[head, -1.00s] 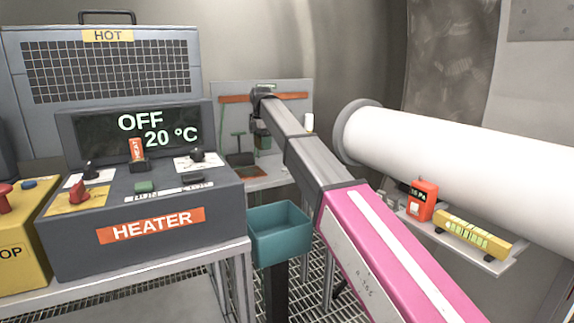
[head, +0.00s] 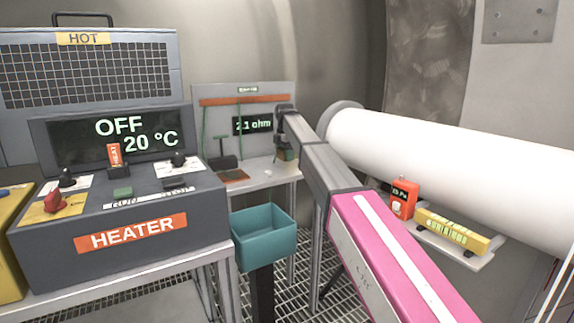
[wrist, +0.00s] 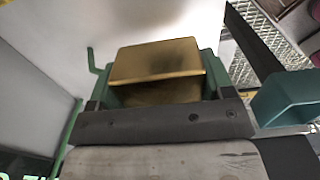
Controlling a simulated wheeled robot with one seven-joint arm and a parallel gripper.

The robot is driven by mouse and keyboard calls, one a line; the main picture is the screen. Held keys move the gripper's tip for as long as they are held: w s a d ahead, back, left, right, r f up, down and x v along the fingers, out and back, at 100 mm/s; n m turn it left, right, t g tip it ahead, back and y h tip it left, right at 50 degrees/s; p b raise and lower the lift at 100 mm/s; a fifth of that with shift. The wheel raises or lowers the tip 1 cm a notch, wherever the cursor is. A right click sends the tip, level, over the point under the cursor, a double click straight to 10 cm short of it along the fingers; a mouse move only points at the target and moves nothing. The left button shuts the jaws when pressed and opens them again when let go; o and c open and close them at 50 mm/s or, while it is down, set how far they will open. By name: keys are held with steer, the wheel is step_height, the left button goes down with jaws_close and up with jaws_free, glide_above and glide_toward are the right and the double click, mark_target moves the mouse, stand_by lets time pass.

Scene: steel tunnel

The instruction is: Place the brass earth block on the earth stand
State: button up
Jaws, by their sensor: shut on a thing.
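My gripper (head: 285,152) is small and partly hidden by my arm in the head view, over the right side of the back bench. In the wrist view the brass earth block (wrist: 158,62) sits between the green jaws (wrist: 158,98), which are shut on it. The back bench (head: 268,178) has an upright panel (head: 270,91) with an orange bar, green cables and a "2.1 ohm" display (head: 252,125). A dark post with a broad foot (head: 223,162) and a brown plate (head: 234,175) are on this bench. I cannot tell which part is the earth stand.
A teal bin (head: 262,245) on a dark post stands in front of the bench. The heater box (head: 120,225) is at left. A large white pipe (head: 450,185) runs along the right, with an orange meter (head: 403,198) and yellow block (head: 452,231) on a shelf below.

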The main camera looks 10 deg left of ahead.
mark_target(287, 169)
steer(key=shift+w+d+f, duration=0.35)
steer(key=shift+w+f, duration=0.05)
steer(key=shift+w, duration=0.1)
steer(key=shift+f, duration=2)
steer(key=shift+f, duration=0.1)
steer(key=o, duration=1.2)
step_height(287, 169, up, 12)
steer(key=shift+r, duration=0.15)
